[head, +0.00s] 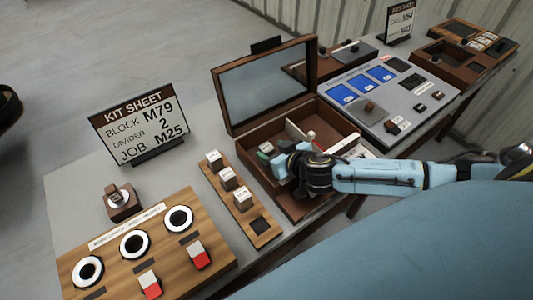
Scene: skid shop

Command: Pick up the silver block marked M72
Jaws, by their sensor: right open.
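Three small silver-white blocks stand in a row on a narrow wooden rack: a far one (214,160), a middle one (228,179) and a near one (243,199). Their markings are too small to read, so I cannot tell which is M72. The rack's near end has an empty dark square slot (260,226). My right gripper (276,160) is open, over the left part of the open wooden box, to the right of the rack and apart from the blocks. Its wrist hides part of the box. My left gripper is out of view.
The wooden box (249,138) has its lid raised. A kit sheet (140,122) reads block M79, divider 2, job M25. A wooden panel (195,215) with three white rings and red-white pieces lies at front left. A grey panel (395,85) with blue screens stands right of the box.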

